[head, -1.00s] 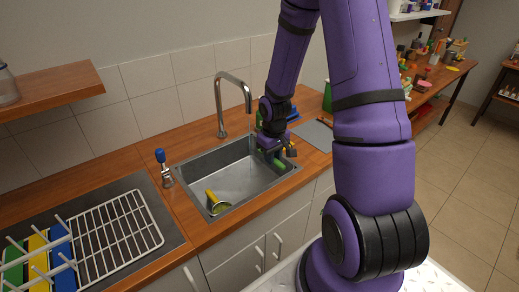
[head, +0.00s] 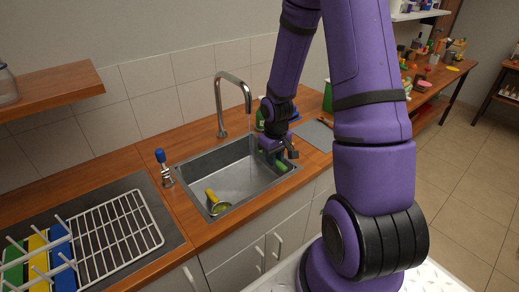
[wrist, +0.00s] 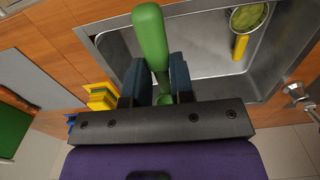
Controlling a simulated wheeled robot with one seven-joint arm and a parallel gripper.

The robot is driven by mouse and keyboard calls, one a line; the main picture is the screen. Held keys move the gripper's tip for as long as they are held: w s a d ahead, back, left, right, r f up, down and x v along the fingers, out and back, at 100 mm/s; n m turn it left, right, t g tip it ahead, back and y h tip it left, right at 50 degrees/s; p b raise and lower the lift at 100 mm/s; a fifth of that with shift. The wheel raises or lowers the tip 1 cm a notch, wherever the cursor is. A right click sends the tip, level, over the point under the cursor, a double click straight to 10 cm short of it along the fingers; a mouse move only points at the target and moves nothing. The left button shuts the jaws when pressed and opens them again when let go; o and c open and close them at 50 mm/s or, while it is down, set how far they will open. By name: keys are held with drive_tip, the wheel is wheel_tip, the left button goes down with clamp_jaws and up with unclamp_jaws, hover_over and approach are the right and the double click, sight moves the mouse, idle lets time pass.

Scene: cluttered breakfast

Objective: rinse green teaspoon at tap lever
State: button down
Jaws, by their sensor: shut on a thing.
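My gripper (head: 277,152) is over the right end of the sink (head: 222,174), just inside its right rim. In the wrist view my gripper (wrist: 152,82) is shut on the green teaspoon (wrist: 150,35). One green end of it points away from the fingers; the part between the fingers is partly hidden. Only a bit of green shows below the gripper in the head view. The tap lever (head: 161,158), with a blue top, stands on the counter left of the sink. The curved tap (head: 222,95) rises behind the sink, its spout left of my gripper.
A yellow-handled strainer (head: 217,202) lies in the sink's front left. A wire rack (head: 115,232) stands left of the sink. A grey mat (head: 316,135) lies on the right counter. Yellow items (wrist: 102,95) are close beside my gripper. The sink's middle is clear.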

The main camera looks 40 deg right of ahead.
sight(284, 167)
idle(0.4)
drive_tip(key=shift+s+r, duration=1)
drive_tip(key=shift+s, duration=0.3)
drive_tip(key=shift+s+r, duration=1)
drive_tip(key=shift+s, duration=0.25)
